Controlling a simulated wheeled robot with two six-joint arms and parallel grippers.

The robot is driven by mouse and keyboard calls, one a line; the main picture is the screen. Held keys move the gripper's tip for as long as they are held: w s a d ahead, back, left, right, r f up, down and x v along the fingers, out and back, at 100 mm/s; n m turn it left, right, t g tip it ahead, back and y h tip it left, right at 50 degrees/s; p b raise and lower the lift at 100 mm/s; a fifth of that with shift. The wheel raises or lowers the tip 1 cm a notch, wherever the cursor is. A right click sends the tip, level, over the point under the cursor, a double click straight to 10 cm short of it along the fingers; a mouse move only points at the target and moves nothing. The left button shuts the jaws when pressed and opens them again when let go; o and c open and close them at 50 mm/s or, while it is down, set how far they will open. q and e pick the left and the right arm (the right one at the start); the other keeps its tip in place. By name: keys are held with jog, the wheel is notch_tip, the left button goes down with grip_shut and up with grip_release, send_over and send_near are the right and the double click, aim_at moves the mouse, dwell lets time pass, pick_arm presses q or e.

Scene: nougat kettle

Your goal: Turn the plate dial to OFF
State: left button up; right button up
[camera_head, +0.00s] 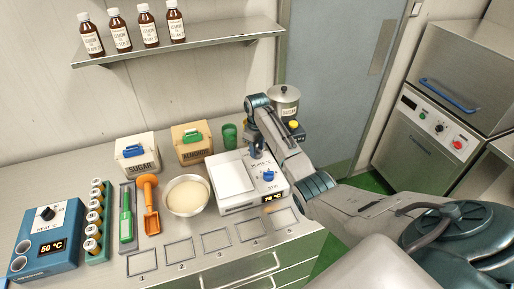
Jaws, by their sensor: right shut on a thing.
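The white hot plate device (236,206) stands at the right end of the counter, with a pale square top plate (235,178). Its display (270,198) glows orange and seems to read 78 °C. A bright blue knob (268,175) sits in front of the plate label. My right gripper (257,150) reaches down at the back of the device's control strip, just behind the label. It is shut on the plate dial, which the fingers mostly hide, so its pointer cannot be read. My left gripper is not in view.
A bowl of pale contents (188,197), an orange scoop (150,203) and a green cup (230,136) stand left of the device. A blue heater (66,272) reads 50 °C at far left. A lidded pot (284,102) stands behind my right arm.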

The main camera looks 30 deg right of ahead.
jog(key=n, duration=0.6)
jog(key=shift+w+r, duration=0.15)
jog(key=shift+n, duration=0.3)
jog(key=o, duration=1)
jog(key=shift+r+b, duration=0.3)
jog(key=shift+r, duration=0.05)
notch_tip(320, 180, up, 6)
jog(key=b, duration=0.2)
jog(key=shift+r+b, duration=0.2)
jog(key=shift+b, duration=0.2)
jog(key=shift+r+p, duration=0.6)
jog(key=shift+r, duration=1.25)
jog(key=shift+f, duration=0.1)
